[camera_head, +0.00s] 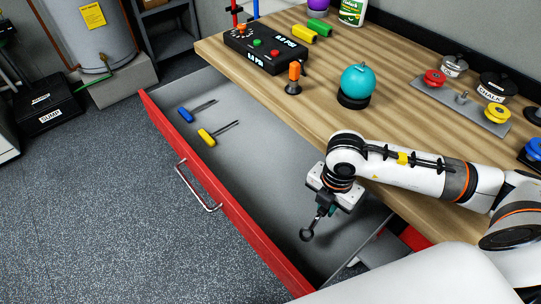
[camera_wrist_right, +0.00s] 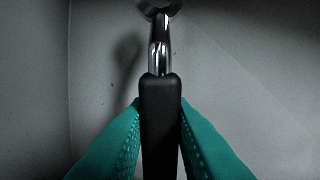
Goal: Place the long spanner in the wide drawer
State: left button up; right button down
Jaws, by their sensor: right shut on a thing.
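The wide drawer (camera_head: 166,120) is pulled open, with a red front and a grey floor. My right gripper (camera_head: 324,211) is over the right end of the drawer, pointing down. It is shut on the long spanner (camera_head: 307,234), whose ring end hangs out to the lower left in the head view. In the right wrist view, the teal fingers (camera_wrist_right: 160,145) grip the spanner's black handle (camera_wrist_right: 160,110), and its shiny shaft and dark ring head lie beyond. I cannot tell whether the spanner touches the drawer floor. My left gripper is not in view.
A blue-handled tool (camera_head: 186,115) and a yellow-handled tool (camera_head: 207,138) lie in the drawer's far left part. The drawer's middle floor is clear.

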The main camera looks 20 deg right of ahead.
jog(key=shift+s+d+f+m, duration=0.15)
jog(key=shift+f+m, duration=0.3)
jog(key=shift+m, duration=0.35)
jog(key=p, duration=0.2)
send_over(278, 177)
jog(key=shift+w+f, duration=0.1)
jog(key=shift+w, duration=0.1)
notch_tip(278, 177, down, 3)
jog(key=shift+s+f, duration=0.1)
jog(key=shift+f, duration=0.1)
jog(key=shift+f+b, duration=0.2)
jog(key=shift+b, duration=0.1)
jog(key=c, duration=1.3)
grip_release()
